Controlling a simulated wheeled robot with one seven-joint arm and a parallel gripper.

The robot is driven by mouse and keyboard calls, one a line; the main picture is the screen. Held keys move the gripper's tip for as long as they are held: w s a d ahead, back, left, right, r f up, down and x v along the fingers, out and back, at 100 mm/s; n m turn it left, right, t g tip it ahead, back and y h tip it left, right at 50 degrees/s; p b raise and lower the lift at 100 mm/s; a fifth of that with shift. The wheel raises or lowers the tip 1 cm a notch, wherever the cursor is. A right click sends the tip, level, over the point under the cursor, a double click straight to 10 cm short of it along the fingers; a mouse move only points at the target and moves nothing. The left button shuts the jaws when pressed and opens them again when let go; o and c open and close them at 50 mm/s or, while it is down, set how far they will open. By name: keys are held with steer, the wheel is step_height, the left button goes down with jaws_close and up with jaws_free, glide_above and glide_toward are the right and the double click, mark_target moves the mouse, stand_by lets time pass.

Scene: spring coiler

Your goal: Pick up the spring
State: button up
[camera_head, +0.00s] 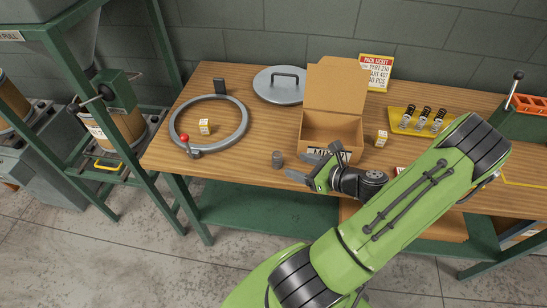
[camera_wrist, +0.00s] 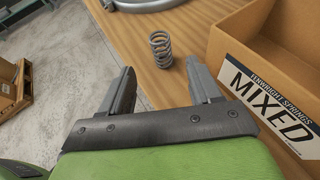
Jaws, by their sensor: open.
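A grey coil spring (camera_wrist: 160,49) stands upright on the wooden table in the wrist view, ahead of my gripper and roughly between the lines of its two fingers. In the head view the spring (camera_head: 277,160) is a small dark grey cylinder near the table's front edge, left of the cardboard box. My gripper (camera_wrist: 162,82) is open and empty, its two grey fingers apart. In the head view my gripper (camera_head: 310,165) is just right of the spring and in front of the box. The fingers do not touch the spring.
An open cardboard box (camera_head: 320,128) labelled MIXED stands close to the right of the spring. A grey ring with a red-knobbed clamp (camera_head: 243,135) lies left. A round lid (camera_head: 270,88) lies behind. A yellow tray (camera_head: 398,124) holds several springs. The table's front edge is near.

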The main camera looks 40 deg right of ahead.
mark_target(273, 156)
steer(key=b+x, duration=0.1)
steer(key=x, duration=1)
steer(key=shift+w+d+b, duration=0.1)
steer(key=shift+d+b, duration=0.1)
steer(key=shift+b, duration=0.15)
steer(key=shift+r, duration=0.1)
steer(key=shift+c, duration=0.2)
steer(key=c, duration=1)
steer(key=shift+r, duration=0.1)
